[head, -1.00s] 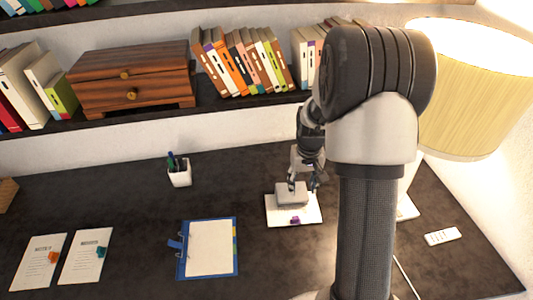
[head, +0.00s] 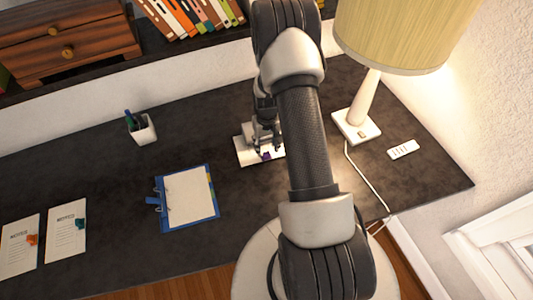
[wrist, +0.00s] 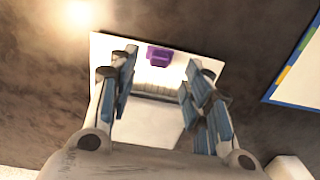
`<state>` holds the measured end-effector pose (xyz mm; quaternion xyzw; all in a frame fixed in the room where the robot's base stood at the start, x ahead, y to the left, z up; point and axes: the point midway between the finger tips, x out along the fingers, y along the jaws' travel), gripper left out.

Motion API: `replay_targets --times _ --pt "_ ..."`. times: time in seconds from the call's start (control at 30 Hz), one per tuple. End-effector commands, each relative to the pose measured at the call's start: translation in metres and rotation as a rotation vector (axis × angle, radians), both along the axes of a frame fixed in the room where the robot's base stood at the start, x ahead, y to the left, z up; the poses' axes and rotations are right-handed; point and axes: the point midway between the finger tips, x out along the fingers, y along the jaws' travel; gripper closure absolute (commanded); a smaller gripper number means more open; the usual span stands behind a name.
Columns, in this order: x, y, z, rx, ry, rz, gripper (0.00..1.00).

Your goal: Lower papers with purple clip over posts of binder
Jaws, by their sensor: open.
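White papers (head: 244,153) lie on the dark desk, with a purple clip (head: 266,156) at one edge. The clip also shows in the wrist view (wrist: 159,56) near the papers' upper edge. A light grey block (wrist: 155,118) sits on the papers between my fingers. My gripper (head: 266,122) is over the papers; in the wrist view its open fingers (wrist: 157,85) stand either side of the block. I cannot tell whether they touch it. The blue binder (head: 214,190) lies open-faced to the left, with rings or posts (head: 155,198) at its left edge.
Two note sheets (head: 43,240) with orange and teal clips lie at far left. A pen cup (head: 141,130) stands behind the binder. A lamp (head: 357,125) and a white remote (head: 403,149) are to the right. The desk between binder and papers is clear.

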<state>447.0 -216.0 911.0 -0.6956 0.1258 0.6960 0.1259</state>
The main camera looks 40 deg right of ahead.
Motion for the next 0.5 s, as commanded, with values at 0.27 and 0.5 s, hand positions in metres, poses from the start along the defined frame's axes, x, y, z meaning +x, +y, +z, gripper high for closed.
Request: replay_targets --times 0.27,0.5 --pt "0.0 0.0 -0.044 0.0 0.0 0.0 0.55" --pt "0.0 0.0 -0.056 0.0 0.0 0.0 0.55"
